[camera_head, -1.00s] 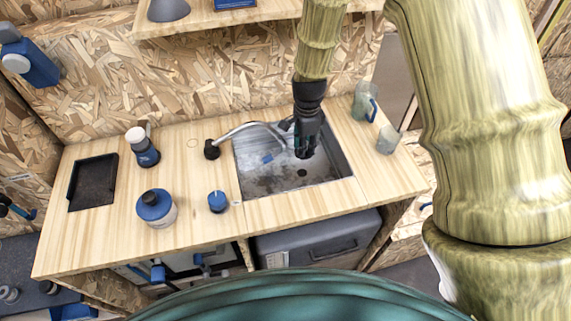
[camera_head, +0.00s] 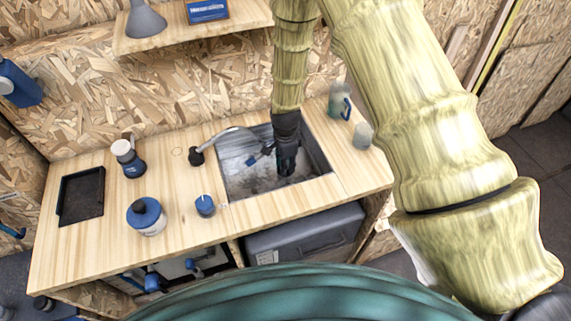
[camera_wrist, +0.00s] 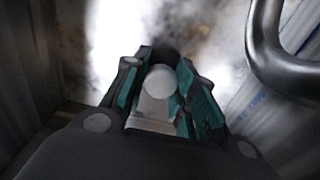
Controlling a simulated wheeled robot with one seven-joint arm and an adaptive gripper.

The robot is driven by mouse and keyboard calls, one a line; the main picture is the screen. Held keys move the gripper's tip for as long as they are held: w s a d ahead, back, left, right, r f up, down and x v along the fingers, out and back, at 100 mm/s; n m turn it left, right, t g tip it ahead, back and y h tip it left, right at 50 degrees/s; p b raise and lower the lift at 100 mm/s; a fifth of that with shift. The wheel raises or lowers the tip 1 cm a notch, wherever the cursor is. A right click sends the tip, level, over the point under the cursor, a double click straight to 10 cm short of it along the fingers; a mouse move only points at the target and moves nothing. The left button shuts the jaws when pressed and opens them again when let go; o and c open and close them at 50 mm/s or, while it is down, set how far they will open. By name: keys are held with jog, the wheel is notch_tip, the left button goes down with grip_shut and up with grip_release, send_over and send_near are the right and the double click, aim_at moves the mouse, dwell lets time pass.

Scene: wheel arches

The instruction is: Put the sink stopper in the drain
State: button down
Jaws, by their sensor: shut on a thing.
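My gripper (camera_head: 287,170) reaches down into the metal sink (camera_head: 240,182), low near its floor. In the wrist view the gripper (camera_wrist: 165,82) has its teal-lined fingers closed on a pale grey, round-ended piece (camera_wrist: 158,82), which I take to be the sink stopper. In the head view the stopper is hidden by the gripper. A dark patch (camera_wrist: 166,51) lies just beyond the fingertips; I cannot tell whether it is the drain or part of the stopper. The drain is not clearly seen in the head view, and whether the stopper touches it cannot be told.
The curved faucet (camera_head: 228,133) arches over the sink's left side, and its pipe (camera_wrist: 270,55) is close on the right in the wrist view. A small blue part (camera_head: 252,160) shows left of the gripper. A blue-lidded jar (camera_head: 147,217) stands left.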

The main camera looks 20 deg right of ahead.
jog(key=shift+w+f, duration=0.1)
jog(key=shift+f, duration=0.5)
jog(key=shift+s, duration=0.2)
jog(key=shift+w, duration=0.1)
jog(key=c, duration=1.1)
grip_release()
jog(key=shift+f, duration=0.1)
jog(key=shift+r+b, duration=1.95)
jog(key=shift+r, duration=4.15)
